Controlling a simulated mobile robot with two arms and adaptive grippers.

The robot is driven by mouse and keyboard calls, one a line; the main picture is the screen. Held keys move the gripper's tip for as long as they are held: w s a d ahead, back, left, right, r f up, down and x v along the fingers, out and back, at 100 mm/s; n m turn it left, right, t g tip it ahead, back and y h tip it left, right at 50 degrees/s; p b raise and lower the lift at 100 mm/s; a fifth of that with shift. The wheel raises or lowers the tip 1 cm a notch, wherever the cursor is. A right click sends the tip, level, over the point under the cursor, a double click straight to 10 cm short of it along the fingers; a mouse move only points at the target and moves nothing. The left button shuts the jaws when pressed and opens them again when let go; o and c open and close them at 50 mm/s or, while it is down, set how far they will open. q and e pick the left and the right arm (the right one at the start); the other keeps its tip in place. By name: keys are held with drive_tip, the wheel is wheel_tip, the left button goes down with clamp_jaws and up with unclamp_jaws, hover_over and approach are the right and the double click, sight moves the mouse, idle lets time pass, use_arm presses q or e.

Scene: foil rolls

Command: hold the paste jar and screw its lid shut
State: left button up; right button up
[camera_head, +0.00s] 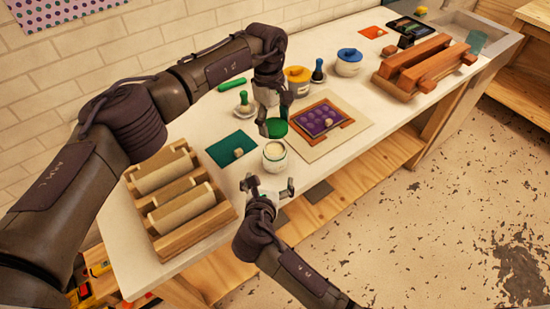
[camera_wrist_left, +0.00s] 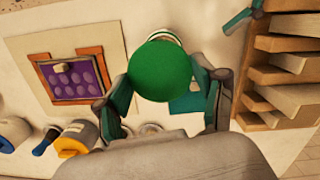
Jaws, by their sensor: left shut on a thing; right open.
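The open paste jar (camera_head: 275,158), a pale jar with cream contents, stands on the table near the front edge. Its round green lid (camera_head: 278,128) is held by my left gripper (camera_head: 276,122), just behind and above the jar. In the left wrist view the lid (camera_wrist_left: 160,70) sits between the fingers (camera_wrist_left: 163,100) and hides most of the jar; only a pale rim (camera_wrist_left: 166,38) shows past it. The lid looks apart from the jar. My right gripper (camera_head: 268,187) is open and empty, just in front of the jar, fingers pointing toward it.
A wooden rack with pale rolls (camera_head: 165,172) stands left. A purple plate in an orange frame (camera_head: 322,120) lies right of the jar, a teal sheet (camera_head: 230,147) left. Yellow (camera_head: 298,88) and blue-lidded (camera_head: 348,63) jars stand behind. A wooden rack (camera_head: 425,65) is far right.

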use_arm(q)
drive_tip(key=shift+s+r, duration=0.2)
drive_tip(key=shift+s, duration=0.15)
use_arm(e)
drive_tip(key=w, duration=0.4)
drive_tip(key=shift+w+d+r, duration=0.2)
drive_tip(key=shift+w+d, duration=0.15)
drive_tip(key=shift+w, duration=0.05)
use_arm(q)
drive_tip(key=shift+w+f, duration=0.15)
drive_tip(key=shift+w, duration=0.05)
use_arm(e)
drive_tip(key=x, duration=0.4)
drive_tip(key=shift+w, duration=0.2)
use_arm(q)
drive_tip(key=shift+s, duration=0.1)
use_arm(e)
drive_tip(key=shift+w+d+f, duration=0.1)
drive_tip(key=shift+w+f, duration=0.15)
drive_tip(key=shift+w, duration=0.3)
drive_tip(key=c, duration=1.7)
use_arm(q)
hover_over(275, 151)
drive_tip(key=shift+w+a+f, duration=0.1)
drive_tip(key=shift+f, duration=1.1)
drive_tip(key=shift+w+f, duration=0.1)
drive_tip(key=shift+f, duration=1.1)
use_arm(e)
drive_tip(key=shift+c, duration=0.2)
